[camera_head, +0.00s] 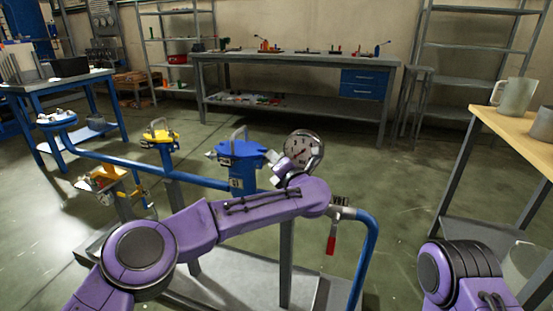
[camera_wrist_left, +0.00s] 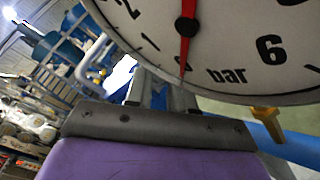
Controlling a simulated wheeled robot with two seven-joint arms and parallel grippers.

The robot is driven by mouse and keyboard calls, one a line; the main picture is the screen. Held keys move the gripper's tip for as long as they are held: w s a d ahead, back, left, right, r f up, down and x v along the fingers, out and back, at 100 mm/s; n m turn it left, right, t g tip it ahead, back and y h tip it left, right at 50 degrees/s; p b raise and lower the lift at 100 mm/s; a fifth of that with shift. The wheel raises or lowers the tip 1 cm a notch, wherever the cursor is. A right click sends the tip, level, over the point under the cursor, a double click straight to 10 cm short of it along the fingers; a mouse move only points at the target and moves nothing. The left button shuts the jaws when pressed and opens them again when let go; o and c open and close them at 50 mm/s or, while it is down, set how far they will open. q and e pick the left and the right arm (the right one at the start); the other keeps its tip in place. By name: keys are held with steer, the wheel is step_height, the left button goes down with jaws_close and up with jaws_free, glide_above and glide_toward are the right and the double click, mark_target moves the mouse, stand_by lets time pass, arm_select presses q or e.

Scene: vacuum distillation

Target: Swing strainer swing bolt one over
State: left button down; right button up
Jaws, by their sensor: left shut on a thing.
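The blue strainer (camera_head: 240,158) stands on the blue pipe in the middle of the head view, with a grey handle arched over its flat lid. My left gripper (camera_head: 277,167) is at the strainer's right side, just below and left of the round gauge. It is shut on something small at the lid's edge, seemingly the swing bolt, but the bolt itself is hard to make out. In the left wrist view the grey fingers (camera_wrist_left: 160,93) reach away beneath the gauge, and their tips are partly hidden. My right gripper is out of view; only part of the right arm shows.
The pressure gauge (camera_head: 304,149) is very close to my left gripper and fills the top of the wrist view (camera_wrist_left: 240,45). A yellow-topped fitting (camera_head: 160,136) stands to the left. A red-handled valve (camera_head: 331,244) hangs at right. A wooden-topped table (camera_head: 515,125) stands far right.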

arm_select(q)
steer(key=shift+r, duration=0.1)
stand_by(0.3)
steer(key=c, duration=1.2)
jaws_free()
steer(key=shift+p+v, duration=0.7)
steer(key=shift+v, duration=4.5)
